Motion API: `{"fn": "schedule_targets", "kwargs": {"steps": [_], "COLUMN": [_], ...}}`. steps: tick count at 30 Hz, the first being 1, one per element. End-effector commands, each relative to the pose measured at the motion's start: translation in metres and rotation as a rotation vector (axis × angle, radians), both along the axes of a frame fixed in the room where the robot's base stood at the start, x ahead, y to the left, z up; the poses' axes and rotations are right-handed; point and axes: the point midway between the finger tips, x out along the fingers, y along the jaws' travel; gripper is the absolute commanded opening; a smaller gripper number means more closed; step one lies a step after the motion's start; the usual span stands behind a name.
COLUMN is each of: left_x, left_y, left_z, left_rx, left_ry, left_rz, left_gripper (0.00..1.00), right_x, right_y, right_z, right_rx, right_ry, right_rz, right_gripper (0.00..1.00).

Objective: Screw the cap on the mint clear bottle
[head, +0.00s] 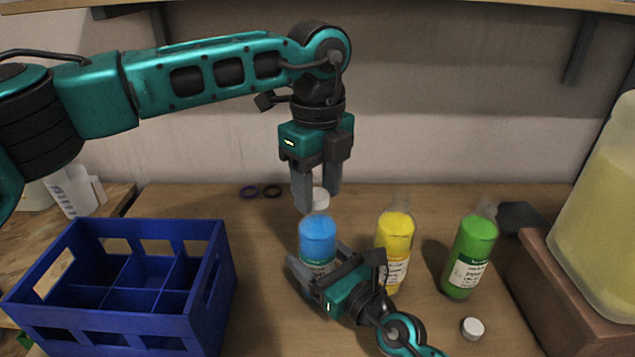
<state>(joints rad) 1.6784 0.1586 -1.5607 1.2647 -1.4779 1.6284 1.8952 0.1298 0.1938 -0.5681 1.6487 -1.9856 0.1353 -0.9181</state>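A clear bottle with blue liquid (317,232) stands upright on the table. My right gripper (322,265) has its fingers around its lower body, one on each side, and appears closed on it. A white cap (319,199) is between the fingertips of my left gripper (318,192), which points straight down over this bottle. The cap is at the bottle's neck; I cannot tell whether it sits on the threads. Clear bottles with yellow liquid (394,235) and green liquid (470,255) stand to the right, uncapped. The label writing is too small to tell which is mint.
A blue divided crate (215,285) stands at the left, its compartments empty. A loose white cap (472,328) lies at the front right. A large container of yellowish liquid (600,215) stands on a brown block (560,300) at the right.

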Motion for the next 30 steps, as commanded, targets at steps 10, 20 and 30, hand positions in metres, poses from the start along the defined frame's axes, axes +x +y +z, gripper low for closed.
{"fn": "schedule_targets", "kwargs": {"steps": [10,20,30], "left_x": [0.0000,0.0000,-0.0002], "left_y": [-0.0001,-0.0003,-0.0005], "left_z": [0.0003,0.0003,-0.0001], "left_rx": [0.000,-0.001,-0.001], "left_ry": [0.000,-0.001,0.000], "left_rz": [0.000,-0.038,-0.602], "left_gripper": [0.16,0.00,0.00], "right_x": [-0.0002,-0.0002,-0.0003], "right_y": [0.0000,0.0001,0.0002], "right_z": [-0.0007,-0.0007,-0.0007], "right_rx": [-0.001,-0.001,-0.001], "right_ry": [0.002,0.001,0.001], "right_rz": [0.000,0.001,0.001], "right_gripper": [0.00,0.00,0.00]}}
